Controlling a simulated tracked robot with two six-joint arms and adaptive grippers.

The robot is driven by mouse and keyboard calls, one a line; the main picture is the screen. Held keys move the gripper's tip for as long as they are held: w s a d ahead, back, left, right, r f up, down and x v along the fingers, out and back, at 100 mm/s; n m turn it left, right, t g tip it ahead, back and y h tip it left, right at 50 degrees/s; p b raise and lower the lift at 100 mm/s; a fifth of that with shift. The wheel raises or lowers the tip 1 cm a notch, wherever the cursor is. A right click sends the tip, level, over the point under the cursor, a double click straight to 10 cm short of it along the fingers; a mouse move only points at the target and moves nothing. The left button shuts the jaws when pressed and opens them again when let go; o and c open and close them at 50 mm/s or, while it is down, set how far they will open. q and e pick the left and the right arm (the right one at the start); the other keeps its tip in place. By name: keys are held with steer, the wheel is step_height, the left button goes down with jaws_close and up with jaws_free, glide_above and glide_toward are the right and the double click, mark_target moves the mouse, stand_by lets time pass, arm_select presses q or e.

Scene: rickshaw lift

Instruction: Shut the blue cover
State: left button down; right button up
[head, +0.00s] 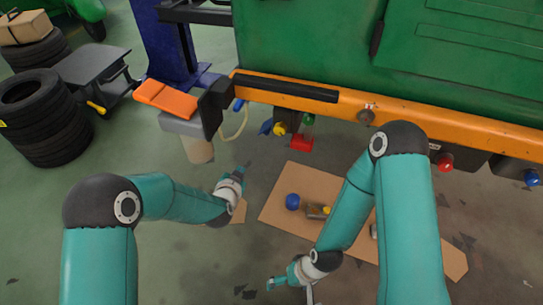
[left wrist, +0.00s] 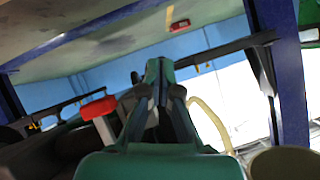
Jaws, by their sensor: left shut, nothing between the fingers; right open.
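Several blue parts show in the head view, and I cannot tell for sure which is the blue cover. A small blue flap-like piece (head: 266,127) hangs under the orange beam beside a yellow fitting (head: 280,128). A round blue part (head: 292,201) lies on the cardboard, and a blue knob (head: 532,178) sits at the far right. My left gripper (head: 243,170) is shut and empty, below and left of the hanging blue piece, apart from it. Its closed fingers also show in the left wrist view (left wrist: 158,70). My right gripper (head: 290,287) is open, low and near the bottom edge.
A green vehicle body (head: 300,40) with an orange beam (head: 405,112) spans the top. A red-ended green fitting (head: 303,138) hangs beside the yellow one. A grey box with an orange pad (head: 166,98) stands left. Cardboard (head: 275,213) lies on the floor. Tires (head: 45,130) stand far left.

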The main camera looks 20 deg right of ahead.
mark_target(269, 128)
arm_select(q)
steer(key=w+d+r+m+t+h+b, duration=0.2)
steer(key=w+d+m+t+b, duration=0.15)
steer(key=d+b, duration=0.5)
steer(key=d+x, duration=0.1)
steer(key=x, duration=0.9)
steer(key=shift+d+b, duration=0.15)
steer(key=shift+b, duration=0.25)
arm_select(e)
step_height(269, 128, down, 12)
